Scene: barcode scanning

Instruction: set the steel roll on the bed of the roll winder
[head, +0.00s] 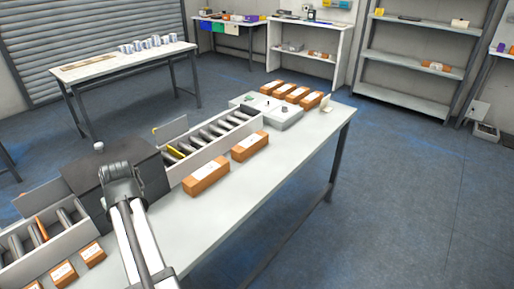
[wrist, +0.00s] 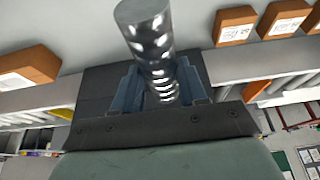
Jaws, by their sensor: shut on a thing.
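A shiny steel roll (wrist: 148,28) stands out from between the two blue fingers of my gripper (wrist: 161,82) in the wrist view. The fingers are shut on its sides, and its plain round end points toward the top of that view. In the head view my arm reaches over the near table to a dark box; the gripper's fingers are not clear there. A small pale round thing (head: 98,147) shows above the box; I cannot tell whether it is the held roll. I cannot make out the roll winder or its bed for certain in either view.
Roller conveyors (head: 212,141) run along the near table (head: 300,150) on both sides of the dark box (head: 84,178). Orange-brown boxes (head: 205,178) stand beside them. Several silvery cylinders (head: 146,45) stand on a back table (head: 110,66). Blue floor lies open at right.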

